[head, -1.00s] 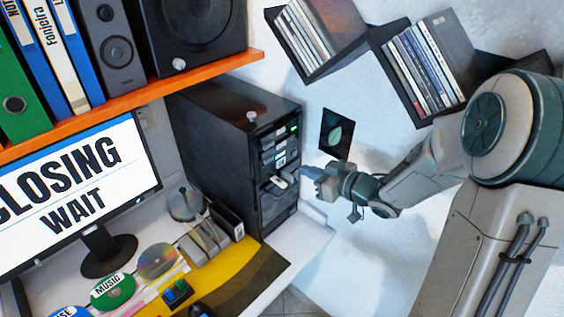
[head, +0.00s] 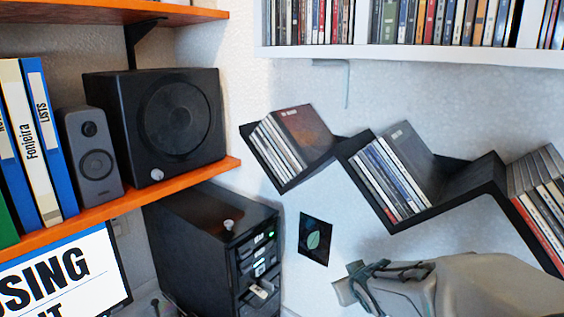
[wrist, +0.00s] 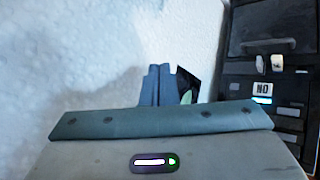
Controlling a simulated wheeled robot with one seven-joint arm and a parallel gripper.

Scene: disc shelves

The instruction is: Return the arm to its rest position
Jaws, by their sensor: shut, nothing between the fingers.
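My gripper (wrist: 158,86) shows in the wrist view with its two blue-grey fingers together and nothing between them. It points toward a pale, rough wall. A dark card with a green leaf (wrist: 187,92) is partly hidden behind the fingers. In the head view my arm (head: 490,285) is at the lower right, in front of the wall and below the slanted shelves.
The black disc tower (head: 215,240) stands left of the arm; it is also at the right of the wrist view (wrist: 262,95). A zigzag shelf with disc cases (head: 455,200) hangs above the arm. An orange shelf (head: 130,208) holds speakers and binders.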

